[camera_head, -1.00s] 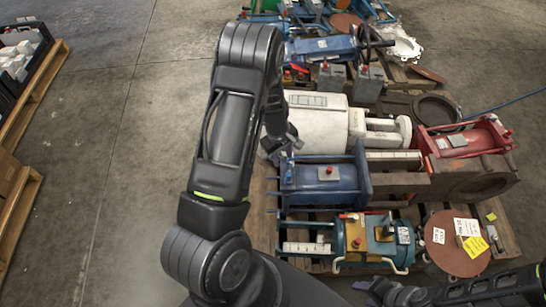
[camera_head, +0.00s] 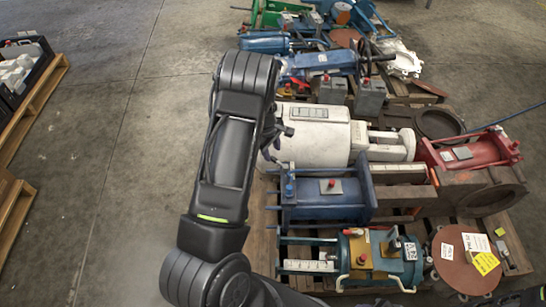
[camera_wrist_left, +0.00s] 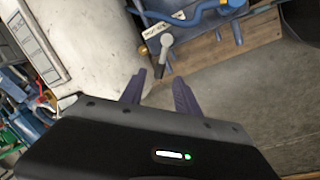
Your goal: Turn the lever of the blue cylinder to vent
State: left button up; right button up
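The blue cylinder (camera_head: 318,204) lies on the pallet, with a red knob on its top. In the left wrist view, its blue end (camera_wrist_left: 215,22) shows at the top, with a grey lever (camera_wrist_left: 164,52) that has a round pale tip, beside a small white label. My left gripper (camera_head: 277,136) is over the left end of the white cylinder, just beyond the blue one. In the wrist view its two dark fingers (camera_wrist_left: 160,92) are apart with nothing between them, and the lever is just past the tips. My right gripper is at best a sliver at the bottom edge.
The white cylinder (camera_head: 315,140) lies directly behind the blue one. A teal cylinder (camera_head: 350,262) with yellow parts is in front. A red cylinder (camera_head: 470,150) and brown flange discs are to the right. The concrete floor (camera_head: 110,150) to the left is clear.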

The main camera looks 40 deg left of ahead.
aim_at(274, 158)
pick_arm(q)
jog(key=f, duration=0.4)
jog(key=shift+w+f, duration=0.1)
jog(key=shift+w, duration=0.3)
jog(key=shift+c, duration=0.6)
grip_shut()
dwell(0.5)
